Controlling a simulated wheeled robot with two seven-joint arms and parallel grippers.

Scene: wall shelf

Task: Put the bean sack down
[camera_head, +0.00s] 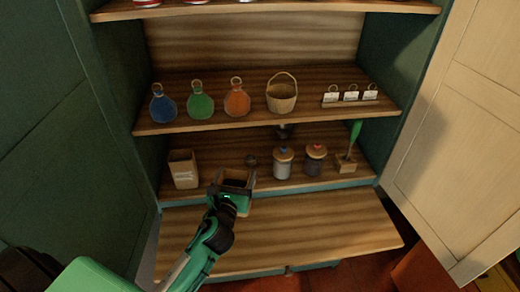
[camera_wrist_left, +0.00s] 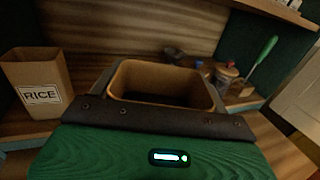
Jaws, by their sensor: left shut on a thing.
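The bean sack is a tan, open-topped, box-like sack (camera_wrist_left: 168,76) in the left wrist view. Any label on it is hidden. My left gripper (camera_head: 236,183) is shut on it, with the fingers along its sides. In the head view the sack appears upright at the front of the lower shelf (camera_head: 268,184), between a rice sack and the jars. I cannot tell whether its base touches the shelf. The rice sack (camera_head: 183,169) stands to its left; its RICE label shows in the left wrist view (camera_wrist_left: 40,95). My right gripper is not in view.
Two lidded jars (camera_head: 283,164) and a green-handled tool in a wooden block (camera_head: 346,163) stand right of the sack. A small dark round thing (camera_head: 251,160) is behind it. The lower front board (camera_head: 310,230) is bare.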

